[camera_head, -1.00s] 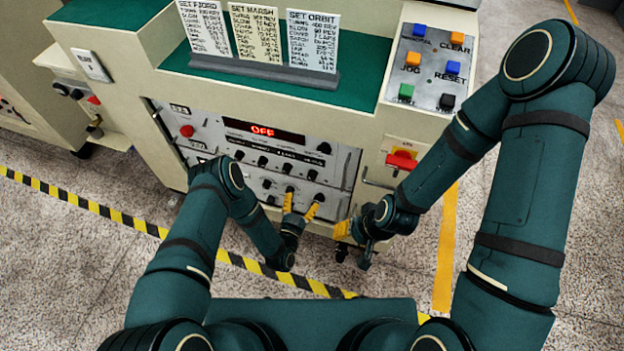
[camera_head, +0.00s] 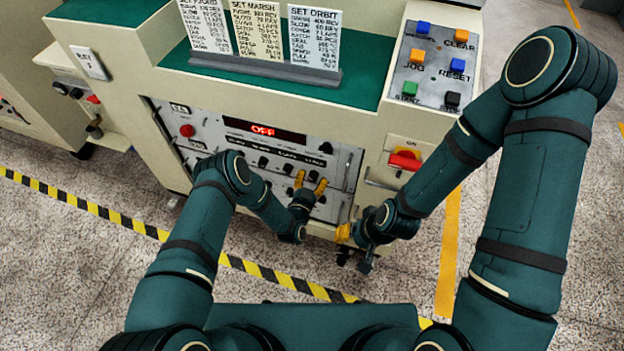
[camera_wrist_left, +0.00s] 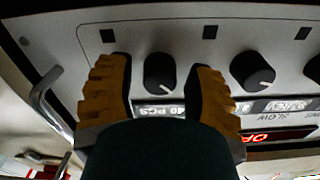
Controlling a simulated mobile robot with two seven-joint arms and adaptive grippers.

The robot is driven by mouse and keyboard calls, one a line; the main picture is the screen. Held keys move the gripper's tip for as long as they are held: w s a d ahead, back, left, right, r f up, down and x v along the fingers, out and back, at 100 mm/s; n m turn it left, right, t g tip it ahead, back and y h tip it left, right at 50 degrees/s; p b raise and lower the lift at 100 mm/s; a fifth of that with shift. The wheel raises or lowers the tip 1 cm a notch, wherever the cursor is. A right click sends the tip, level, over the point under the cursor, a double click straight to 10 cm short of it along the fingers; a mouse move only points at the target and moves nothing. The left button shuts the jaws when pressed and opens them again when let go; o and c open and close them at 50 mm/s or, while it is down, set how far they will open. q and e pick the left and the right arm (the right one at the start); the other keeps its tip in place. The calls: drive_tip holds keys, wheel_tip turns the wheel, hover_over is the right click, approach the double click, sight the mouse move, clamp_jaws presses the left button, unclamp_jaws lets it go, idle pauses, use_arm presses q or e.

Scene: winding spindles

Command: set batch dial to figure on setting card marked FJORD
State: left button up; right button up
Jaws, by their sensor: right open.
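The FJORD setting card (camera_head: 205,25) stands leftmost in the holder, its top cut off and its figures too small to read surely. My left gripper (camera_head: 310,184) is open at the right part of the control panel. In the left wrist view its fingers (camera_wrist_left: 165,95) stand on either side of a black dial (camera_wrist_left: 160,73), apart from it. A strip beside this dial seems to read "40 PCS"; the dial's name is not readable, so I cannot tell surely that it is the batch dial. My right gripper (camera_head: 344,233) is open and empty, low, right of the panel.
Another black dial (camera_wrist_left: 252,70) sits right of the straddled one in the wrist view. The display (camera_head: 263,130) reads OFF. A panel handle (camera_wrist_left: 45,100) stands left of the left finger. A red switch (camera_head: 404,160) and a button panel (camera_head: 433,65) are at right.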

use_arm(q)
clamp_jaws()
drive_tip(key=shift+n, duration=0.3)
drive_tip(key=shift+s+n, duration=0.1)
drive_tip(key=shift+n, duration=2.5)
drive_tip(key=shift+o, duration=2)
unclamp_jaws()
